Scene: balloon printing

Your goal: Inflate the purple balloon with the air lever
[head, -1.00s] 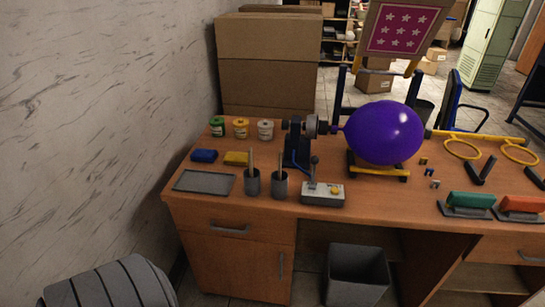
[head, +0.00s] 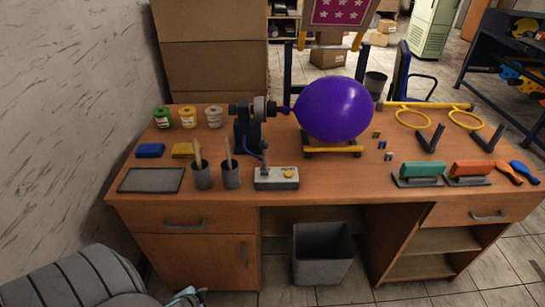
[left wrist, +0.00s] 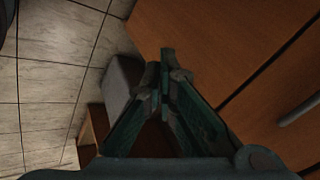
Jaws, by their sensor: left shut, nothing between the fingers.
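The purple balloon (head: 335,108) is large and round. It lies on its side above a small yellow-and-black stand (head: 332,150) on the desk, its neck pointing left to the dark blue nozzle machine (head: 249,125). My right gripper is not in view.
Two grey cups (head: 203,176) stand left of the control box, near a grey tray (head: 151,180). Colored pots (head: 188,117) stand behind. Green and orange squeegees (head: 420,173) lie at the right. A grey bin (head: 322,255) stands under the desk. The desk's front middle is clear.

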